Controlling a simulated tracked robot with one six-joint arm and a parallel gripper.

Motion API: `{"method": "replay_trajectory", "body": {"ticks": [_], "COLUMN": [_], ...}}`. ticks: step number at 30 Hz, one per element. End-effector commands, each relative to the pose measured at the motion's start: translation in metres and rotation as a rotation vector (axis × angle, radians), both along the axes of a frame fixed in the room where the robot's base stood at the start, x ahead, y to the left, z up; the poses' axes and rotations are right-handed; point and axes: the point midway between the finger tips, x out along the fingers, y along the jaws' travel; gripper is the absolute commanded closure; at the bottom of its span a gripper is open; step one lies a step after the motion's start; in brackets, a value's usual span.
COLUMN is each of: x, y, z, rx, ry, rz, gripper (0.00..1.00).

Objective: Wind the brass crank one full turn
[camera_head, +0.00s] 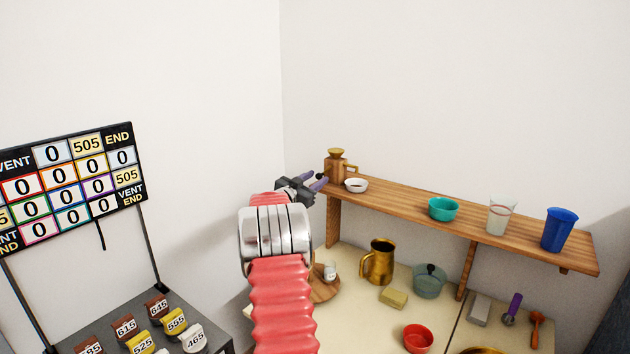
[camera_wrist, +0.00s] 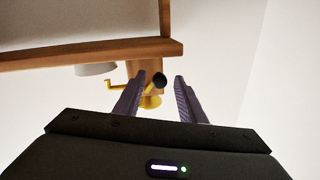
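A brown wooden grinder (camera_head: 335,168) with a brass top stands at the left end of the wall shelf. In the wrist view the grinder (camera_wrist: 138,70) appears upside down. The brass crank's arm (camera_wrist: 151,88) runs to a black knob (camera_wrist: 159,79). My gripper (camera_head: 321,181) reaches up to the shelf's left end beside the grinder. In the wrist view my gripper (camera_wrist: 160,78) is open, and the knob appears in the gap between its fingertips. Neither finger visibly touches the knob. The depth between knob and fingers is hard to tell.
A white bowl (camera_head: 356,185) stands close to the grinder on the shelf (camera_head: 400,203). A teal bowl (camera_head: 443,208), a glass (camera_head: 500,215) and a blue cup (camera_head: 559,230) stand farther right. Below, a counter holds a brass jug (camera_head: 378,262) and a lidded pot (camera_head: 429,281).

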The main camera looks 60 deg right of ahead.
Motion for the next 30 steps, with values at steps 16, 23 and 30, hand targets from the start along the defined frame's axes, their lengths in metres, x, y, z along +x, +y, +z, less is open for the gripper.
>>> {"method": "replay_trajectory", "body": {"ticks": [16, 23, 30], "x": [0.0001, 0.0002, 0.0003], "y": [-0.0012, -0.0011, -0.0011], "z": [0.0006, 0.0006, 0.0006], "rx": [-0.001, -0.001, -0.001], "ry": [-0.001, -0.001, -0.004], "rz": [0.000, 0.000, 0.000], "gripper": [0.80, 0.96, 1.00]}}
